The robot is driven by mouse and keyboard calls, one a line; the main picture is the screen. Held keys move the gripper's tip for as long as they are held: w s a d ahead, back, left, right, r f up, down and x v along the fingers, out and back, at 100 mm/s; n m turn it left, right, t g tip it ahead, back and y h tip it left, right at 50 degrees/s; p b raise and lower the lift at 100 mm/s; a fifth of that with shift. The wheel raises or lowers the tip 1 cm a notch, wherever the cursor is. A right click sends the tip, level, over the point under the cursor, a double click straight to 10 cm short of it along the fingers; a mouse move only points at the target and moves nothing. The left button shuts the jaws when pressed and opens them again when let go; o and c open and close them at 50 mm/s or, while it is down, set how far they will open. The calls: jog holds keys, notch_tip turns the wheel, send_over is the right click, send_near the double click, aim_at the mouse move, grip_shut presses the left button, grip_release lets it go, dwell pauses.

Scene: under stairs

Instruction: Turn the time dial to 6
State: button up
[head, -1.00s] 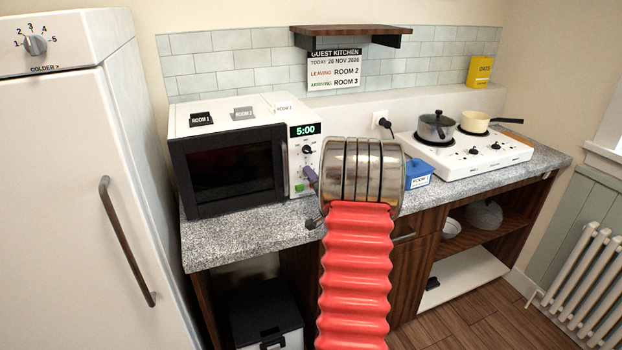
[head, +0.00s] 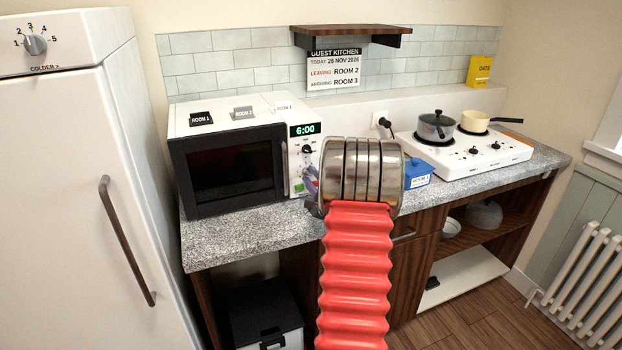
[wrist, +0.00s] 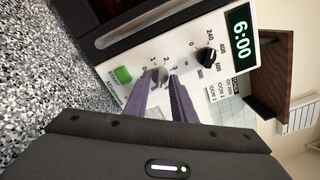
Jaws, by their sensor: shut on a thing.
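The microwave (head: 232,155) stands on the speckled counter, and its display (head: 305,129) reads 6:00. The same display (wrist: 239,34) shows in the wrist view. The time dial (wrist: 159,74) is a grey knob low on the white panel, with numbers around it. My gripper (wrist: 165,78) has its two purple fingers shut on this dial, one on each side. The fingers hide part of the dial and some of its numbers. In the head view my arm's end covers the area just right of the panel.
Above the dial is a black power knob (wrist: 206,57). A green button (wrist: 123,75) sits close to the fingers. A blue box (head: 418,174) and a white hob (head: 475,152) with two pans are to the right on the counter. The fridge (head: 60,200) stands at the left.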

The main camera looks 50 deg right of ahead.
jog(key=shift+s+f+m, duration=0.1)
jog(key=shift+f+m, duration=0.1)
jog(key=shift+m, duration=0.45)
jog(key=shift+s+f+m, duration=0.1)
jog(key=shift+f+m, duration=0.05)
jog(key=shift+m, duration=0.5)
jog(key=o, duration=0.7)
jog(key=shift+w, duration=0.1)
jog(key=shift+r, duration=0.1)
jog(key=shift+s+a, duration=0.2)
jog(key=shift+s, duration=0.2)
jog(key=v, duration=1.2)
jog(key=shift+s+a, duration=0.2)
jog(key=shift+s, duration=0.15)
